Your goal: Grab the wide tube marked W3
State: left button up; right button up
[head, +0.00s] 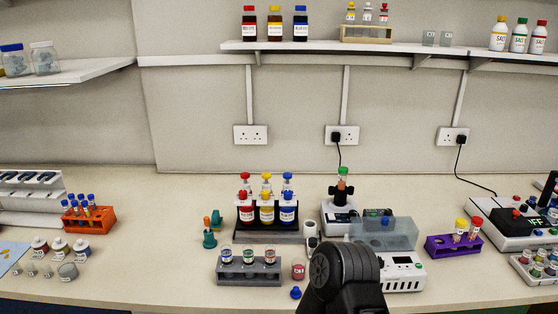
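A grey rack (249,279) stands at the front middle of the bench. It holds three wide, white-labelled tubes: a left one with a blue band (226,255), a middle one with a green band (248,256) and a right one with an orange-red band (270,257). The labels are too small to read, so I cannot tell which is W3. A dark link of my arm rises from the bottom edge, right of the rack and apart from it. I can make out no fingertips of either gripper.
A small pink container (298,270) and a blue cap (295,293) are just right of the grey rack. A black stand of capped bottles (268,237) is behind it. A clear-lidded device (403,270) is to the right.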

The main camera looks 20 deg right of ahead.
aim_at(342, 178)
jog(key=z, duration=1.35)
jog(key=l, duration=0.1)
